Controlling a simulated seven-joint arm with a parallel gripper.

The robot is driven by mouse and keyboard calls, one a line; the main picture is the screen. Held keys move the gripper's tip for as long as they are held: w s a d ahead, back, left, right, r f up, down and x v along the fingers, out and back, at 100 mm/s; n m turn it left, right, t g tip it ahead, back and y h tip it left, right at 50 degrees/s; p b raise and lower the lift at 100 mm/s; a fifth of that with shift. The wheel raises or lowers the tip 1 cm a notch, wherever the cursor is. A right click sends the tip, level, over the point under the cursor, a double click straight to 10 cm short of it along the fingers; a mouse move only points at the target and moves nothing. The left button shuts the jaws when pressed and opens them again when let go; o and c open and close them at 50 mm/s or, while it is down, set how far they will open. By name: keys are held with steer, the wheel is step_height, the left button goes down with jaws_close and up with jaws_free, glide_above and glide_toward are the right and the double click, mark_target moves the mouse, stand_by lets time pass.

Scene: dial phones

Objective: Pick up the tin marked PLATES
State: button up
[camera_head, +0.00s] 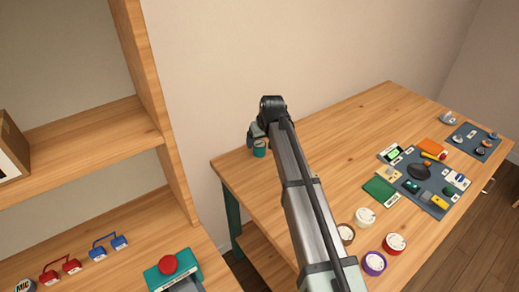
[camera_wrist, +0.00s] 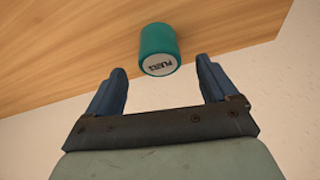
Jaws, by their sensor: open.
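The tin marked PLATES (camera_wrist: 158,48) is a teal cylinder with a white label on its end, seen in the wrist view. Its label reads upside down there. In the head view the teal tin (camera_head: 259,149) stands near the table's far left corner, partly hidden by my arm's end. My gripper (camera_wrist: 161,78) is open, with its two blue fingers apart. The tin lies just beyond the fingertips, roughly centred in the gap, and I see no contact. In the head view my gripper is beside the tin, mostly hidden by my own wrist.
The wooden table (camera_head: 330,125) is bare around the tin. Several round dials (camera_head: 364,217) sit at its front edge. A dark mat (camera_head: 425,178) with small items lies to the right. A wooden shelf (camera_head: 80,135) stands at the left, and the wall is close behind the tin.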

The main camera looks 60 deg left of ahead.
mark_target(260, 144)
steer(key=shift+x, duration=2.35)
steer(key=shift+d, duration=0.1)
steer(key=shift+c, duration=0.5)
steer(key=c, duration=1.1)
